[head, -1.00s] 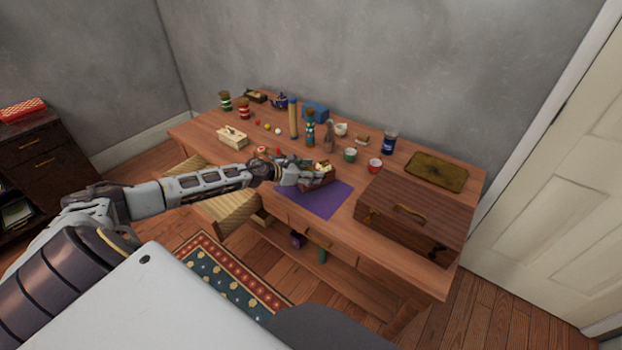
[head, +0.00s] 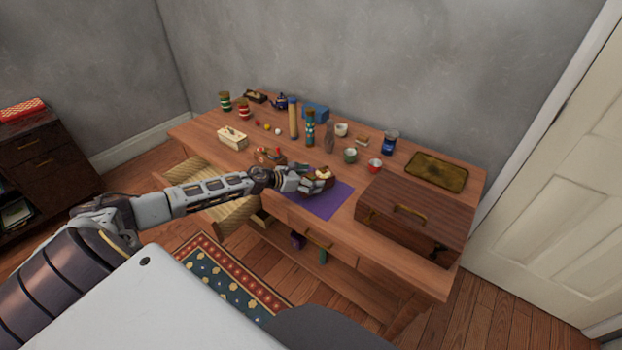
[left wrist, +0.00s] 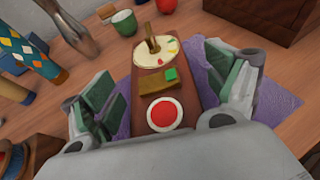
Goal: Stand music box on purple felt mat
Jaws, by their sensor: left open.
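The music box appears to be the brown box with a cream disc, a red button and a green square on it (left wrist: 158,88); in the head view it is partly hidden by my gripper (head: 325,174). It is over the purple felt mat (head: 325,202), apparently resting on it; its underside is hidden. The mat also shows on both sides of the box in the left wrist view (left wrist: 200,92). My left gripper (head: 308,181) is open, with one finger on each side of the box in the left wrist view (left wrist: 166,82). My right gripper is not in view.
A large wooden case (head: 415,215) stands right of the mat. Behind are a green cup (head: 350,155), a red cup (head: 374,166), a grey vase (head: 329,138) and a patterned cylinder (head: 310,130). A small reddish item (head: 268,156) and a cream box (head: 232,138) are to the left.

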